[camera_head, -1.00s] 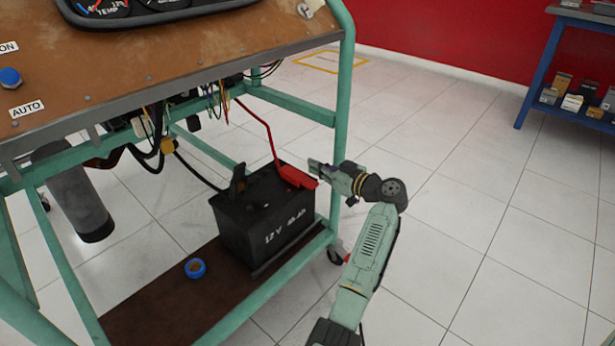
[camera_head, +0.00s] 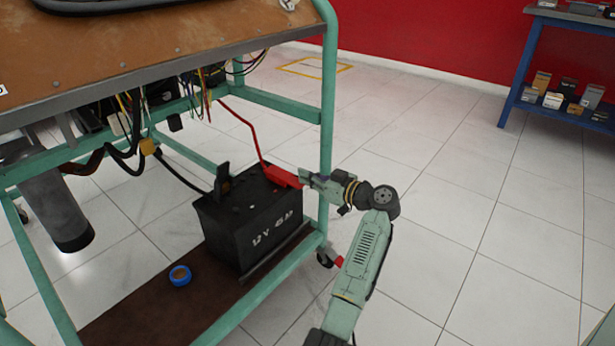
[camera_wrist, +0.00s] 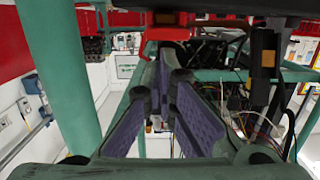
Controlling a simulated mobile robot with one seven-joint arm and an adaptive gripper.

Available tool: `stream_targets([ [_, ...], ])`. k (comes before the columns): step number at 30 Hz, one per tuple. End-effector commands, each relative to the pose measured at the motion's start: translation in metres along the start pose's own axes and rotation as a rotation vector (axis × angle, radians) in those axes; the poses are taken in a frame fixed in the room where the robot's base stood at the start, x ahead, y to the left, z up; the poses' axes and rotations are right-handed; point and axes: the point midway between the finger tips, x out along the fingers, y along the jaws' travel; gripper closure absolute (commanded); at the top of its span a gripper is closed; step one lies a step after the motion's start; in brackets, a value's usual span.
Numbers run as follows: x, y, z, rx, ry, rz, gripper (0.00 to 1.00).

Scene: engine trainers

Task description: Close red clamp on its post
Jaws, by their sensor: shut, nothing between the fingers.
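The red clamp (camera_head: 282,176) sits at the top right corner of the black battery (camera_head: 250,222), with a red cable rising from it. My gripper (camera_head: 304,177) is at the clamp's right-hand end, close to or touching it; I cannot tell which. In the wrist view my gripper's purple-padded fingers (camera_wrist: 165,105) are shut with nothing held. A red part, probably the clamp, shows beyond them (camera_wrist: 172,33). The post under the red clamp is hidden, so I cannot tell how the clamp's jaws stand. A black clamp (camera_head: 222,180) stands upright at the battery's left.
The battery stands on the brown lower shelf (camera_head: 140,300) of a green-framed trainer. A green upright (camera_head: 327,110) rises just behind my gripper. A blue tape roll (camera_head: 180,275) lies on the shelf. Wires hang above. Open floor (camera_head: 450,200) lies to the right.

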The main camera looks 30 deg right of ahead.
Motion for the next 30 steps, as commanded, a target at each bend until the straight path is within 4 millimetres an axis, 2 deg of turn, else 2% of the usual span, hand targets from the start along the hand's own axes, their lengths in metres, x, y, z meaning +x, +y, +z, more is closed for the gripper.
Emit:
stream_targets([
  [5, -0.001, 0.0, -0.008, -0.003, 0.001, 0.0, 1.0],
  [18, -0.01, 0.0, -0.085, -0.003, 0.001, 0.0, 1.0],
  [23, -0.012, 0.0, -0.098, -0.001, 0.0, 0.001, 1.0],
  [30, -0.012, 0.0, -0.1, 0.0, 0.0, 0.0, 1.0],
])
